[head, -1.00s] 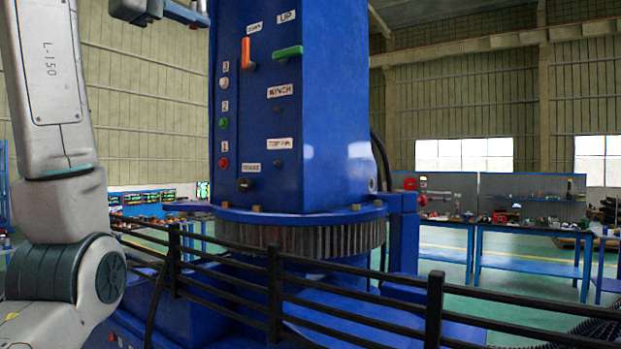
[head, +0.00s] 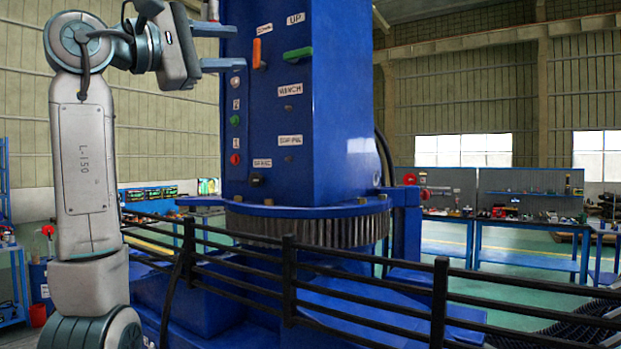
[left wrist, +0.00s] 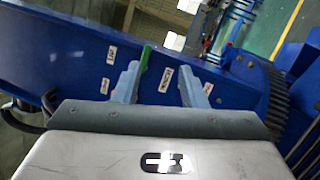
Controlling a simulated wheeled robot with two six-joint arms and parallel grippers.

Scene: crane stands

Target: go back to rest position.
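My left gripper (head: 239,47) is at the upper left of the head view, in front of the left face of the blue crane column (head: 340,120). Its two blue-grey fingers point right, apart and empty. In the left wrist view the open fingers (left wrist: 160,88) face the column's labelled panel, with a label showing between them. The orange lever (head: 257,54) and the green lever (head: 298,53) are just right of the fingertips in the head view. Whether the fingers touch the column cannot be told. My right gripper is not in view.
A black railing (head: 360,268) runs across the front of the crane's toothed ring (head: 310,228). Workbenches (head: 525,227) stand at the right back. A red bin (head: 37,315) is at the lower left. Green floor shows between the crane and benches.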

